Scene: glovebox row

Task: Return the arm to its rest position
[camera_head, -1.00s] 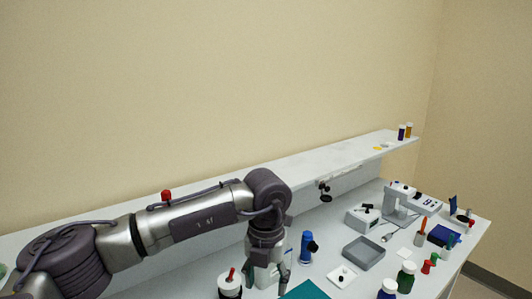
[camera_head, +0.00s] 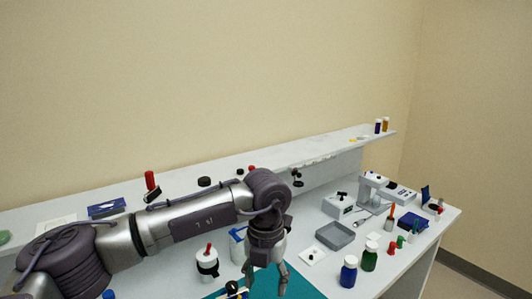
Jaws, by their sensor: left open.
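My left arm (camera_head: 200,222) comes in from the left and reaches across the lower left of the head view. It is bent at the elbow, and its last part hangs down over the workbench. My left gripper (camera_head: 266,283) points downward with its fingers apart and nothing seen between them. It is over or just in front of the teal mat (camera_head: 305,284); its exact height cannot be told. My right gripper is out of view.
A white bottle with black band (camera_head: 207,263) stands left of the gripper. A grey tray (camera_head: 335,236), a blue bottle (camera_head: 348,272) and a green bottle (camera_head: 370,257) stand to the right. A raised shelf (camera_head: 330,146) runs behind. A blue box (camera_head: 107,208) lies behind the arm.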

